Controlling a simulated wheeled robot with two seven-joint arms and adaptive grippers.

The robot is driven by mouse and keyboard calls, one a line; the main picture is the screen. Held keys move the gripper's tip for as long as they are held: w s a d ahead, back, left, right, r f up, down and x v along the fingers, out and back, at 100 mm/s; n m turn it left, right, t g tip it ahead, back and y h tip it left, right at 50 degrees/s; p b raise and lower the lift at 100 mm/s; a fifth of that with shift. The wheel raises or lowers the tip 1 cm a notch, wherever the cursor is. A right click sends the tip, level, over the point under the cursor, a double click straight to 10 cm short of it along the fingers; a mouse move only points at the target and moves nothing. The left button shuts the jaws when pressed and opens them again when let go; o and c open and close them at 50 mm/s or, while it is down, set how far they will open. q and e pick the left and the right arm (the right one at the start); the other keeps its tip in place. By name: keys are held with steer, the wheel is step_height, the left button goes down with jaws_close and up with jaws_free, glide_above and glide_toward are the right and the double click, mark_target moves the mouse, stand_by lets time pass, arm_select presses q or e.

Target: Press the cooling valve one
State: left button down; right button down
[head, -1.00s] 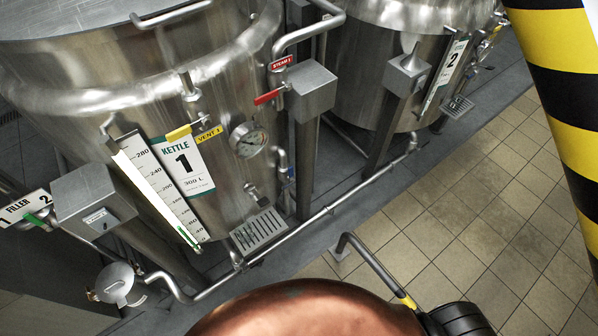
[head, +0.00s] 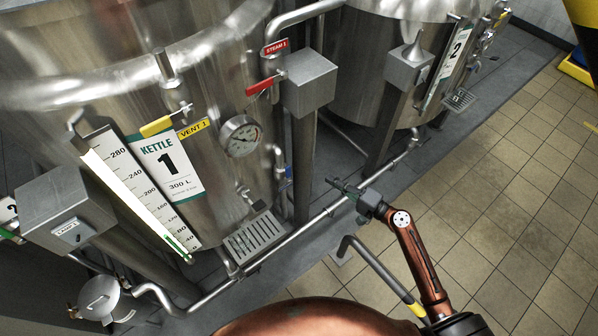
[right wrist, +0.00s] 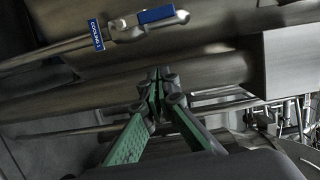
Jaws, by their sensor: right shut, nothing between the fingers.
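The cooling valve one shows in the right wrist view as a blue lever handle (right wrist: 157,15) on a metal valve body, beside a blue "COOLING 1" tag (right wrist: 96,35) on the pipe. In the head view only a small blue patch (head: 288,171) shows at the lower right of kettle 1, partly behind a post. My right gripper (head: 332,183) is shut and empty, right of that patch and apart from it. In the right wrist view its closed fingertips (right wrist: 159,76) are below the blue handle in the picture, not touching it. My left gripper is out of view.
Kettle 1 (head: 225,85) carries a gauge (head: 239,136), a yellow vent lever (head: 156,126) and a level scale. A red steam lever (head: 262,87) and grey box (head: 307,82) stand above the gripper. A floor-level pipe (head: 330,210) runs nearby. Tiled floor (head: 500,190) is clear.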

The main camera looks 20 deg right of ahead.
mark_target(289, 175)
steer(key=shift+a+r, duration=0.25)
steer(key=shift+r, duration=0.35)
steer(key=w+a, duration=0.7)
steer(key=a, duration=0.2)
steer(key=shift+a+f+p, duration=0.15)
steer(key=shift+f+p, duration=0.05)
steer(key=shift+p, duration=0.15)
steer(key=shift+r, duration=0.1)
steer(key=shift+s+a+n+p, duration=0.1)
steer(key=shift+a+n+p, duration=0.1)
steer(key=shift+n+p, duration=0.15)
